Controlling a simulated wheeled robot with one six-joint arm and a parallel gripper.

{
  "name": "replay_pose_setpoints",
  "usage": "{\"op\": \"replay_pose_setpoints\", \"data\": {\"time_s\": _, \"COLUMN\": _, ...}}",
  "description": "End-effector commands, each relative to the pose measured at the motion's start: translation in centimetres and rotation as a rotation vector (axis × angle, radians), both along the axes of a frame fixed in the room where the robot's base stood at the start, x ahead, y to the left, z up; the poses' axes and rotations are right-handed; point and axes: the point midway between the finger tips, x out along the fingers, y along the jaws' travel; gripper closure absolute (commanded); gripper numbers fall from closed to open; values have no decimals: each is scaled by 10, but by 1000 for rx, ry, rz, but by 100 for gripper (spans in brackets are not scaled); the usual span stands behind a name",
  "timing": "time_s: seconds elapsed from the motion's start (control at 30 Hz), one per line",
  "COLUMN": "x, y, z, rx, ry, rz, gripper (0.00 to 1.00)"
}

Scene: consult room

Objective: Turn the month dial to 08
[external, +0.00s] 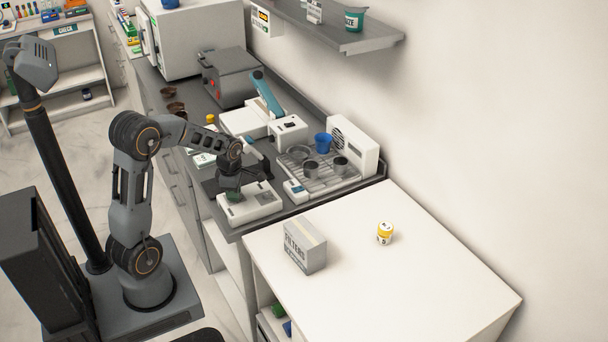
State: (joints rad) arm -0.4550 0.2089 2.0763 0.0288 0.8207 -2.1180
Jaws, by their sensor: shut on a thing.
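A low white device (262,208) with a dark inset on its top sits near the front edge of the grey counter. At its left end is a small green knob (235,197), which looks like the month dial. My gripper (233,194) points down over this end and is shut on the green knob. The fingers cover much of the knob, and its numbers are too small to read from here.
A small white device (296,191) stands just right of the white device. A rack with metal cups (340,166) and a blue cup (323,143) is behind. A FILTERS box (305,246) and a yellow-and-white jar (385,233) stand on the white table, mostly clear otherwise.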

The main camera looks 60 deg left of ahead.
Motion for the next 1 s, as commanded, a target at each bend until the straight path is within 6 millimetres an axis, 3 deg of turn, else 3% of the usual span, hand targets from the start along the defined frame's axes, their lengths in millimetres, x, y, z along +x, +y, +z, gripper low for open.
{"op": "replay_pose_setpoints", "data": {"time_s": 0.1, "x": 0, "y": 0, "z": 0, "rx": 1, "ry": -1, "rz": 0, "gripper": 99}}
{"op": "replay_pose_setpoints", "data": {"time_s": 0.47, "x": 0, "y": 0, "z": 0, "rx": 1, "ry": -1, "rz": -82, "gripper": 99}}
{"op": "replay_pose_setpoints", "data": {"time_s": 1.0, "x": 0, "y": 1, "z": 0, "rx": 1, "ry": -2, "rz": -560, "gripper": 99}}
